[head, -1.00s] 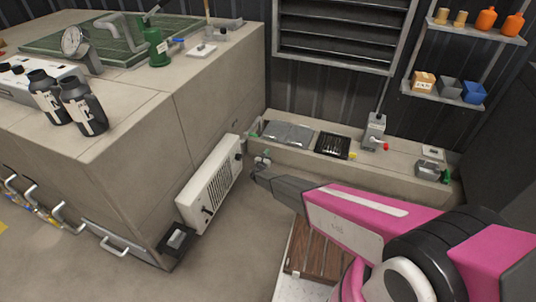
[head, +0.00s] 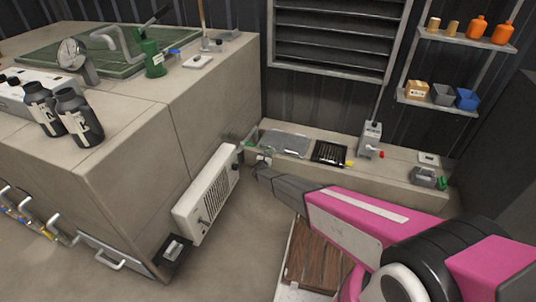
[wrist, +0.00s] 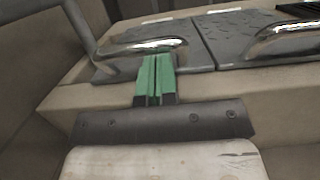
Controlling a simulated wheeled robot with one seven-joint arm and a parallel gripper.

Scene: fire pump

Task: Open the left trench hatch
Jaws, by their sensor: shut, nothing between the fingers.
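The left trench hatch (wrist: 118,68) is a grey patterned metal plate with a chrome bar handle (wrist: 120,50), lying flat on the beige ledge in the wrist view. My gripper (wrist: 156,62) has green fingertips pressed together with nothing between them. The tips reach the near side of the left hatch's handle and overlap it in the picture; I cannot tell whether they touch it or sit under it. A second grey plate with its own chrome handle (wrist: 285,40) lies to the right. In the head view the grey plates (head: 286,144) lie at the ledge's left end.
A white louvred heater (head: 207,192) stands on the beige block's side, left of my arm. A black grate (head: 329,152) and a grey box with a red knob (head: 370,140) are right of the plates. A wooden slatted surface (head: 318,262) lies below my arm.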

